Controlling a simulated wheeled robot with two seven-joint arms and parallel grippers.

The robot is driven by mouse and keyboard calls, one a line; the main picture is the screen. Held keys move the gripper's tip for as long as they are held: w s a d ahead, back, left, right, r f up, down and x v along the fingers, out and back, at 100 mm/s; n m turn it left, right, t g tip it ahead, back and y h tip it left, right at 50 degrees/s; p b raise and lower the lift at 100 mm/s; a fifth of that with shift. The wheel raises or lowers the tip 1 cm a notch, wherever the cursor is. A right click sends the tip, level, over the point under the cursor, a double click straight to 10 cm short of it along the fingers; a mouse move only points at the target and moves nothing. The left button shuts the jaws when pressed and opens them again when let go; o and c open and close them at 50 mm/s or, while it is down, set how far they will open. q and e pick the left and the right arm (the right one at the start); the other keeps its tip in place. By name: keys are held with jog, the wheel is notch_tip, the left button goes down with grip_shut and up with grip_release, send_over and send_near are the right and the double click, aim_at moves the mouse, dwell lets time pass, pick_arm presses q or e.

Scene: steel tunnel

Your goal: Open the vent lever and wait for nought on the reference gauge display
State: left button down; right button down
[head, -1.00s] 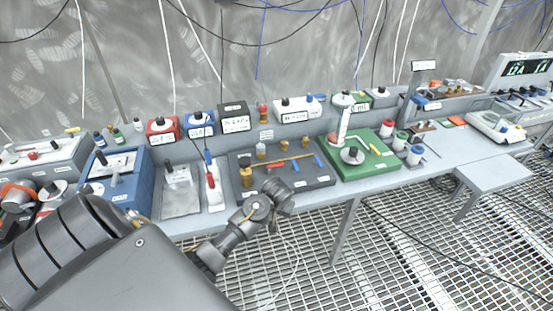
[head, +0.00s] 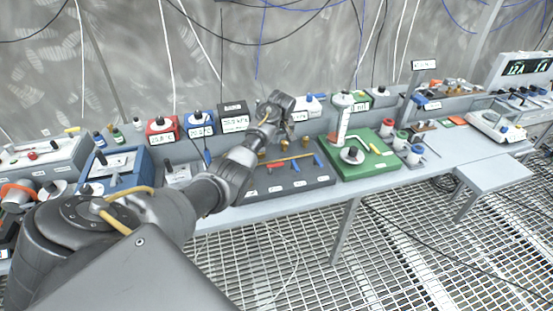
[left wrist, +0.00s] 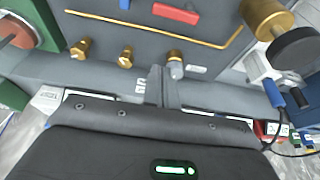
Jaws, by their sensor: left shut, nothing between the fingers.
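My left gripper (head: 290,128) reaches over the grey valve panel (head: 290,180) towards the back of the bench. Its fingers (left wrist: 162,88) are shut and empty, pointing at the panel's rear edge beside a brass fitting (left wrist: 175,65). The panel carries a brass pipe, a red lever handle (left wrist: 176,12) and blue handles (head: 296,166). Which handle is the vent lever I cannot tell. Small displays stand behind, on a red box (head: 162,128), a blue box (head: 200,124) and a black box (head: 233,118); their text is too small to read surely.
A green base (head: 360,160) with a white column stands right of the panel. A blue box-shaped device (head: 115,172) stands at left. A brass regulator with a black knob (left wrist: 297,50) is close to the gripper's right in the wrist view. Floor grating lies in front.

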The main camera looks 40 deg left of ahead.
pick_arm(q)
jog(key=x, duration=0.7)
jog(key=b+x, duration=0.2)
jog(key=x, duration=0.1)
jog(key=shift+f, duration=0.2)
jog(key=d+p, duration=0.1)
jog(key=p, duration=0.1)
jog(key=s+p, duration=0.1)
jog(key=shift+s+d+r+p, duration=0.15)
jog(key=shift+d+r+p, duration=0.25)
jog(key=shift+s+d+p, duration=0.45)
jog(key=shift+d+p, duration=0.05)
jog(key=shift+p, duration=0.05)
jog(key=shift+d, duration=0.2)
jog(key=shift+s+f, duration=0.1)
jog(key=shift+f, duration=0.1)
jog(key=shift+d, duration=0.1)
